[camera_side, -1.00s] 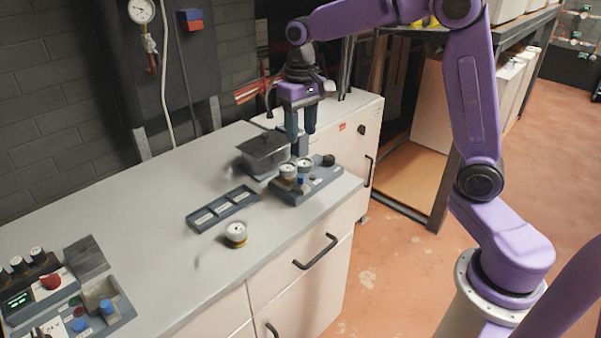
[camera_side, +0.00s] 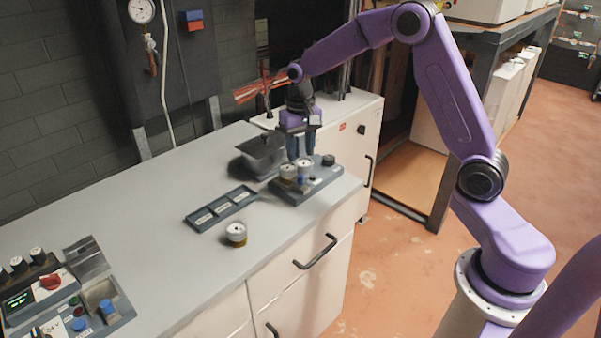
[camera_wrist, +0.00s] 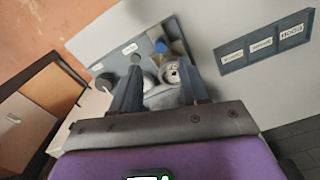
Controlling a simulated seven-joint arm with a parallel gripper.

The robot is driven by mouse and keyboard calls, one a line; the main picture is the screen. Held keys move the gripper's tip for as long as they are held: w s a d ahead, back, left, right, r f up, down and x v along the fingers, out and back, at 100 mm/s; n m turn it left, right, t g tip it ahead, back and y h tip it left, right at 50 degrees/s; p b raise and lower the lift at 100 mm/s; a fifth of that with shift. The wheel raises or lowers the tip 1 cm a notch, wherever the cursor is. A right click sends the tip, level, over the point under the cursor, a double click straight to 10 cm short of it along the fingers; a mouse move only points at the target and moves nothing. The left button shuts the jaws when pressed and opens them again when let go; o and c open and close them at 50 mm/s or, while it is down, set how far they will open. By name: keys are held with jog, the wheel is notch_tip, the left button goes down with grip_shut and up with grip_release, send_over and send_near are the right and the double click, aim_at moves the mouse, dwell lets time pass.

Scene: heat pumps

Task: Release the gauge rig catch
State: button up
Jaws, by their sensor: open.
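The gauge rig (camera_side: 318,186) is a dark grey base near the bench's right end. It carries two round white-faced gauges (camera_side: 288,171), a small blue part (camera_side: 300,181) and a black knob (camera_side: 328,160). In the wrist view the blue part (camera_wrist: 160,46) lies beyond the fingertips, beside a gauge (camera_wrist: 171,75). I cannot tell for sure which part is the catch. My gripper (camera_side: 301,156) is open, pointing down at the back of the rig, close to the gauges. In the wrist view its fingers (camera_wrist: 160,88) straddle part of the gauge area; contact cannot be told.
A control panel (camera_side: 70,310) sits at the far left.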

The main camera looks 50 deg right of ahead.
aim_at(300, 176)
notch_tip(300, 176, down, 8)
jog(key=shift+r, duration=0.15)
dwell(0.3)
grip_shut()
